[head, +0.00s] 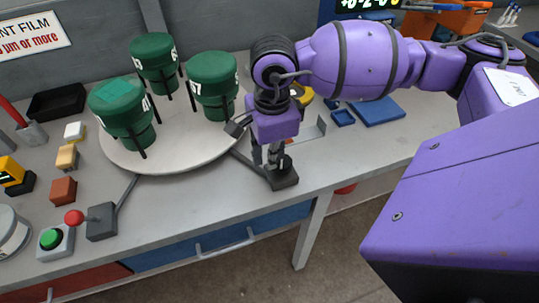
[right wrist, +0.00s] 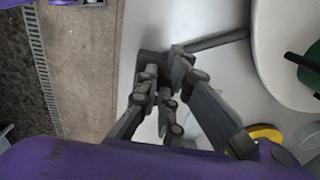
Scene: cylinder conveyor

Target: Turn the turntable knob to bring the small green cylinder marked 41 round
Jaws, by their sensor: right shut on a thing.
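A round light turntable (head: 185,146) carries three green cylinders on dark supports. The front left cylinder (head: 125,108) has white digits that look like 4 and 1, partly turned away. The right cylinder (head: 212,80) shows a number ending in 7, and the back one (head: 153,56) shows part of a number. My right gripper (head: 272,160) points down and is shut on the knob above a dark base (head: 284,178); its fingers hide most of the knob. In the right wrist view the fingers (right wrist: 162,95) close over that base (right wrist: 150,62). My left gripper is out of view.
A red-ball lever (head: 74,217) and a green button (head: 51,239) stand at the front left. Small coloured blocks and a black tray (head: 57,102) lie left of the turntable. A blue tray (head: 377,110) lies to the right. The table's front edge is close to the knob base.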

